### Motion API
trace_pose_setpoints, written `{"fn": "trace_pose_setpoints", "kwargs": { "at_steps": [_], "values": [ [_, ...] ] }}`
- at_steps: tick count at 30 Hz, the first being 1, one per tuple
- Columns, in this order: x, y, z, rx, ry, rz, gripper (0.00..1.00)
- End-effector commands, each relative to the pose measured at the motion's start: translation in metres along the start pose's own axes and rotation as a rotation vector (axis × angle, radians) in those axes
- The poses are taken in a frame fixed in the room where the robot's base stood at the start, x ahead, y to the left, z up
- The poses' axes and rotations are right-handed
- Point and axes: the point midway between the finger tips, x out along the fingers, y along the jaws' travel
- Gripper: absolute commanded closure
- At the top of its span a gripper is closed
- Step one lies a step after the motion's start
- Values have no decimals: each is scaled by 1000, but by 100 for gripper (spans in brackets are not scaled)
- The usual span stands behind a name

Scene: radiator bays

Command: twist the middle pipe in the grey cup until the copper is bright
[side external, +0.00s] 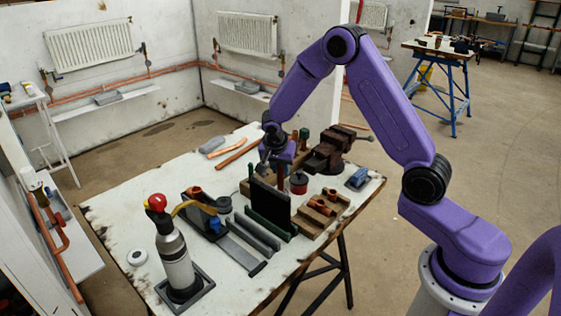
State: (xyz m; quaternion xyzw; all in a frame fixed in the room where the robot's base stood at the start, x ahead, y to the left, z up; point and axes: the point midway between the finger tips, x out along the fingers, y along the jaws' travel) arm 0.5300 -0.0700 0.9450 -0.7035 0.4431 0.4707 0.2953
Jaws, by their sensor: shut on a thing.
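My gripper (274,163) points down over the middle of the white workbench, behind an upright black panel. It is shut on a thin upright copper pipe (282,181), which shows dull brown-red just below it. The pipe's lower end is hidden behind the panel, so I cannot tell whether it is in a cup. I cannot make out the grey cup for certain. The pipe is too small here to tell how bright its copper is. Other short upright pieces, one with a green top (304,135), stand just behind my gripper.
The black panel (270,204) stands close in front of my gripper. A red tin (299,184) and a brown vise (333,153) are to its right. A wooden block with copper fittings (322,207) lies front right. A torch bottle (176,258) stands front left. The bench's left part is mostly clear.

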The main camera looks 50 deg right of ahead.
Motion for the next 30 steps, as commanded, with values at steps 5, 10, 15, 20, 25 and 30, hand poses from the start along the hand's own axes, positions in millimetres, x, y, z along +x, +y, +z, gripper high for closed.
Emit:
{"fn": "trace_pose_setpoints", "kwargs": {
  "at_steps": [5, 10, 15, 20, 25, 30],
  "values": [
    [-1, 0, -1, 1, 1, -2, 100],
    [3, 0, 1, 0, 0, -1, 100],
    [5, -1, 2, 2, 0, -2, 100],
    [5, -1, 2, 1, 0, -2, 100],
    [6, 0, 2, 1, 0, -2, 100],
    [13, 0, 5, 0, 0, 0, 100]
  ]
}}
